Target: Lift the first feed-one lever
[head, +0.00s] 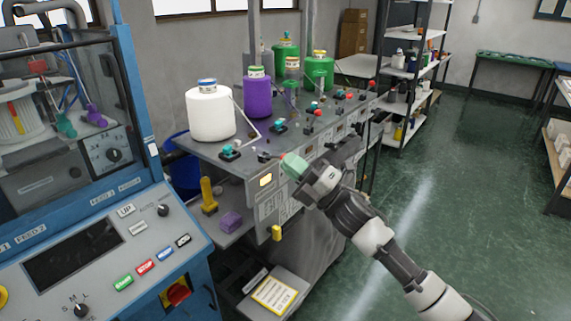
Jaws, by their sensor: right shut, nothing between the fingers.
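Several small levers with teal or red tops stand along the grey shelf. The nearest teal-topped one (230,152) is in front of the white yarn cone (210,112). Another teal-topped lever (279,126) is farther back, near the purple cone (258,93). I cannot tell which is the first feed-one lever. My right gripper (285,161) has pale green fingers and is shut and empty at the shelf's front edge, close to a small dark block with a red tip. Whether it touches that block is unclear. My left gripper is out of view.
Green yarn cones (318,71) stand farther back on the shelf. A blue machine with a button panel (92,248) fills the left side. A yellow handle (208,195) and a purple block (231,222) lie on a lower shelf. The green floor (450,200) at right is clear.

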